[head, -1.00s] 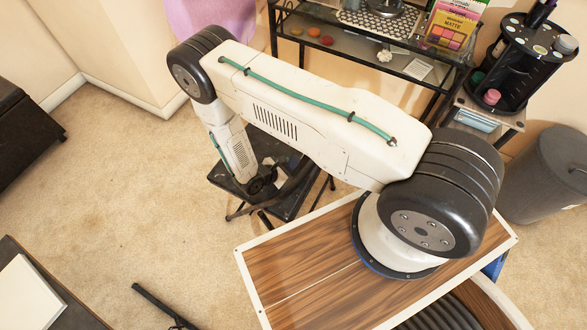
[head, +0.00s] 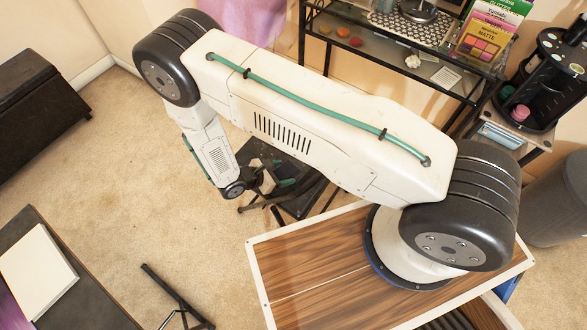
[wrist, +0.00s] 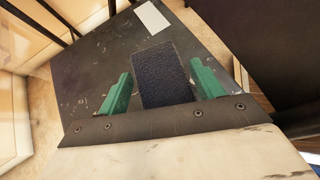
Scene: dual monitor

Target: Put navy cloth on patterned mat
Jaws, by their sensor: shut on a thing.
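The navy cloth (wrist: 162,75) is a dark, textured rectangle in the wrist view. It sits between the two green fingers of my gripper (wrist: 165,90), which is shut on it. In the head view my gripper (head: 275,176) is over a small dark stool (head: 302,203), and I cannot make out the cloth there. The patterned mat (head: 382,20) is black and white and lies on the glass-topped desk at the top of the head view. A metal object stands on it, and the picture's top edge cuts off part of the mat.
Cosmetics boxes (head: 485,32) stand on the desk right of the mat, with a black organizer (head: 545,75) farther right. The stool top, with a white card (wrist: 152,17), lies below my gripper. A dark table (head: 75,290) is lower left.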

